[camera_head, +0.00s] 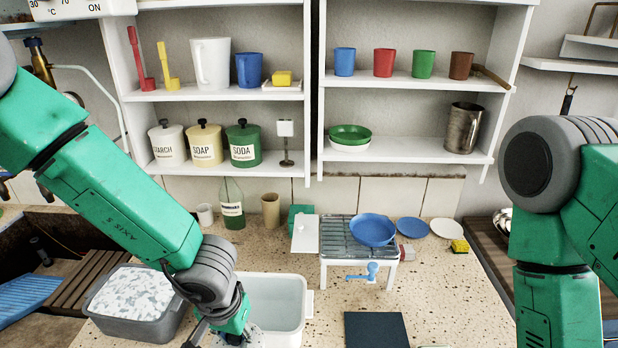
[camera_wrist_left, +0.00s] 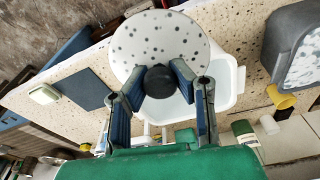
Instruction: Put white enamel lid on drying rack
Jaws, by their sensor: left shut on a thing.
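The white enamel lid (camera_wrist_left: 150,38) is round, white with dark specks, and has a black knob (camera_wrist_left: 159,82). In the left wrist view my left gripper (camera_wrist_left: 160,77) is shut on the knob, one finger on each side. In the head view my left gripper (camera_head: 232,333) is low, over the left part of the white tub; the lid is mostly hidden there. The drying rack (camera_head: 338,250), a grey slatted top on white legs, stands farther back and to the right. A blue bowl (camera_head: 373,230) sits on its right part. My right gripper is out of view.
The white tub (camera_head: 283,290) stands on the speckled counter; a grey basin (camera_head: 138,333) is left of it. A dark mat (camera_head: 376,330) lies nearer.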

